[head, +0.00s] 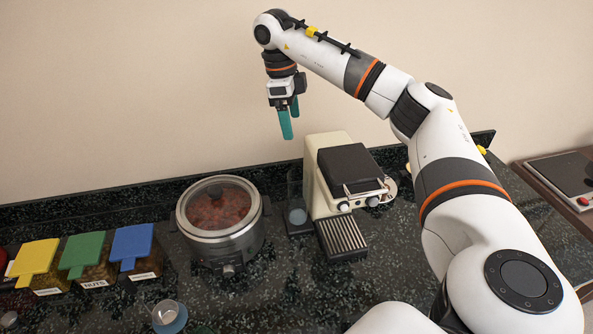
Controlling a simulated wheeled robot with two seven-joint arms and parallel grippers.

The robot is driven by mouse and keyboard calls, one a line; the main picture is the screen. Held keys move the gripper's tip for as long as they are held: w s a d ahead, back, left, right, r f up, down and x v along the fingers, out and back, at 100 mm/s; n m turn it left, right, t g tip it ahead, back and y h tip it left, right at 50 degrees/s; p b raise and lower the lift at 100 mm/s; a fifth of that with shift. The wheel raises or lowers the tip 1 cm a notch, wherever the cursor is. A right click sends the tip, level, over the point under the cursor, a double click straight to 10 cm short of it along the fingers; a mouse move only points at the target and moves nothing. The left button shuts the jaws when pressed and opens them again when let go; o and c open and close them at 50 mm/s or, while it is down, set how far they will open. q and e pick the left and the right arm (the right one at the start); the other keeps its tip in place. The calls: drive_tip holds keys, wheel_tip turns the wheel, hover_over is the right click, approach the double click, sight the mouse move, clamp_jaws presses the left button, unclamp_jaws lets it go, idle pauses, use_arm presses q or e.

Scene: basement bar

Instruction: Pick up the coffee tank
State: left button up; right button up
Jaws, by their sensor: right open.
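A cream and black coffee machine (324,195) stands on the dark counter near the wall. A dark, see-through tank (297,196) stands upright against its left side; it looks like the coffee tank. My right gripper (288,125) is raised above and behind the machine, in front of the wall, with its teal fingers pointing down. It is open and empty, apart from the tank. The fingers overlap in this view, so the gap between them hardly shows. My left gripper is not in view.
A silver pot (228,239) with a glass lid stands left of the tank, close to it. Boxes with yellow (37,257), green (82,250) and blue (132,242) lids line the left. A small cup (168,315) is at the front. The counter's front middle is clear.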

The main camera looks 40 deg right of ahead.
drive_tip(key=b, duration=0.6)
hover_over(297, 175)
drive_tip(key=w+a, duration=0.1)
wheel_tip(297, 175, down, 7)
drive_tip(key=shift+f+b, duration=0.3)
drive_tip(key=shift+f, duration=0.15)
drive_tip(key=f, duration=0.3)
drive_tip(key=f+p, duration=0.1)
drive_tip(key=f, duration=0.1)
drive_tip(key=shift+s+d+f, duration=0.2)
drive_tip(key=shift+s+d, duration=0.1)
drive_tip(key=shift+d, duration=0.05)
drive_tip(key=f+p, duration=0.2)
drive_tip(key=f, duration=0.2)
drive_tip(key=shift+s+d+f+p, duration=0.15)
drive_tip(key=shift+s+f+p, duration=0.2)
drive_tip(key=shift+p, duration=0.05)
drive_tip(key=shift+f, duration=0.35)
drive_tip(key=c, duration=1.5)
drive_tip(key=shift+o, duration=0.2)
drive_tip(key=shift+r, duration=0.1)
